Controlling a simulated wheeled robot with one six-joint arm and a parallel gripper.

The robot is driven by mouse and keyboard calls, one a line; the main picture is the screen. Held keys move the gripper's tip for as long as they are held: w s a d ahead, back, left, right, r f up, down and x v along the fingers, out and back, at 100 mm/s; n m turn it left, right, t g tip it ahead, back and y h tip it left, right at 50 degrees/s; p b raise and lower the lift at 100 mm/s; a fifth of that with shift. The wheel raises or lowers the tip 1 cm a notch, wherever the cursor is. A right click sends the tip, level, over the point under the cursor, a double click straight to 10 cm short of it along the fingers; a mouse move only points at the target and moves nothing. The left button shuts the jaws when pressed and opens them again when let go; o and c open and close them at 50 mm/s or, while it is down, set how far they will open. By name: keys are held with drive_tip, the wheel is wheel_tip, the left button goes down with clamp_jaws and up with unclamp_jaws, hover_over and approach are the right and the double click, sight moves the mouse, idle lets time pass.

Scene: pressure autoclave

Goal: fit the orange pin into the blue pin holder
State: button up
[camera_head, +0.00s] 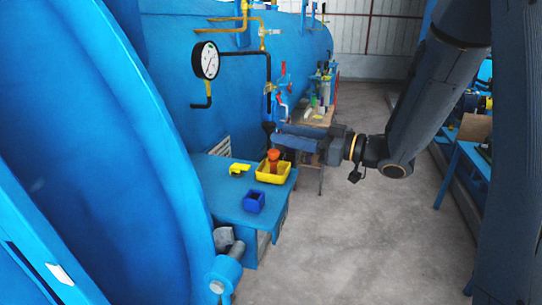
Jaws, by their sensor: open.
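The orange pin (273,160) stands roughly upright in the yellow tray (265,177) on the blue table. The blue pin holder (254,201), a small dark blue box-like block, sits nearer the front edge of the table, below the tray in the picture. My gripper (279,142) reaches in from the right, level, with its fingers pointing left. It is open, and its tips appear just above or behind the top of the pin. I cannot tell whether they touch the pin. The pin's lower end is hidden in the tray.
A small yellow part (239,169) lies on the blue table (220,192) left of the tray. The large blue autoclave (165,75) with a pressure gauge (206,60) and pipes stands behind. A blue rounded door (80,120) fills the left. Open floor (350,240) lies right of the table.

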drive_tip(key=b, duration=1)
approach(271, 158)
drive_tip(key=x, duration=0.3)
drive_tip(key=f+x, duration=0.1)
drive_tip(key=x, duration=0.1)
drive_tip(key=shift+w, duration=0.5)
drive_tip(key=shift+r+p+x, duration=0.15)
drive_tip(key=shift+p+x, duration=0.75)
drive_tip(key=shift+x, duration=0.9)
drive_tip(key=shift+r+p+x, duration=0.2)
drive_tip(key=shift+p+x, duration=0.65)
drive_tip(key=shift+x, duration=0.95)
drive_tip(key=shift+a+f, duration=0.1)
drive_tip(key=shift+a, duration=0.3)
drive_tip(key=c, duration=1.1)
